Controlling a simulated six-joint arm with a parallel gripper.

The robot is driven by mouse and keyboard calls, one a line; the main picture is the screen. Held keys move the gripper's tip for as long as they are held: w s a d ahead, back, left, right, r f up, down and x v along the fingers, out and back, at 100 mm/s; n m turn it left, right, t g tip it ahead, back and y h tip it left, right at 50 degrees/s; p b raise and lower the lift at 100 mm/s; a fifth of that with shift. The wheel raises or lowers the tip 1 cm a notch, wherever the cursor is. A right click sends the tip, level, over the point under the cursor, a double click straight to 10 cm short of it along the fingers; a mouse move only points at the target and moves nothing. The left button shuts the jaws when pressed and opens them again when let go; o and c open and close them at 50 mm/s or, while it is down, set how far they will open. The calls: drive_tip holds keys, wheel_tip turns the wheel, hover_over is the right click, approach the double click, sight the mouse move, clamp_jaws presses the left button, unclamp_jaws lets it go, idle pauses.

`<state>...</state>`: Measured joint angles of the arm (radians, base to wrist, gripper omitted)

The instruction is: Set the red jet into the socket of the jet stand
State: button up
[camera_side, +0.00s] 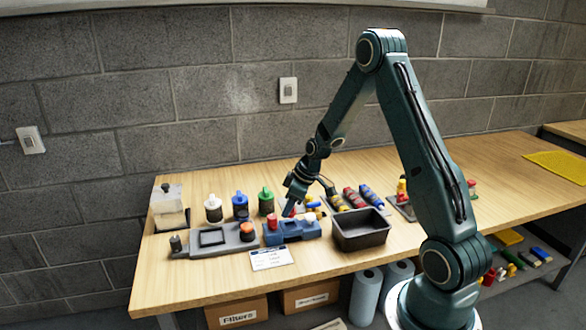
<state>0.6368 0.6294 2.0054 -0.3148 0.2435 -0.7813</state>
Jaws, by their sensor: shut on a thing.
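My gripper (292,205) points down above the back of a blue block (292,231), which looks like the jet stand. It is shut on a small red piece (288,210), which looks like the red jet; the fingers partly hide it. The held piece is small in this view, and I cannot tell whether it touches the block. Another red piece (271,222) stands at the block's left end and a pale piece (310,218) at its right end. The socket's opening is not clear from here.
A dark open bin (361,243) stands right of the block. A grey fixture with an orange-topped knob (247,231) is at its left. White, blue and green-capped bottles (266,202) stand behind. Red, yellow and blue parts (355,197) lie behind the bin. A label card (271,259) lies in front.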

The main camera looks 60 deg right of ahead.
sight(293, 211)
drive_tip(key=shift+f, duration=0.1)
drive_tip(key=shift+f, duration=0.9)
drive_tip(key=shift+f, duration=1)
idle(1.2)
drive_tip(key=o, duration=1.1)
drive_tip(key=shift+c, duration=0.2)
drive_tip(key=shift+r, duration=0.1)
drive_tip(key=v, duration=1.3)
drive_tip(key=shift+s+r, duration=0.2)
drive_tip(key=shift+r, duration=0.05)
drive_tip(key=shift+r, duration=0.1)
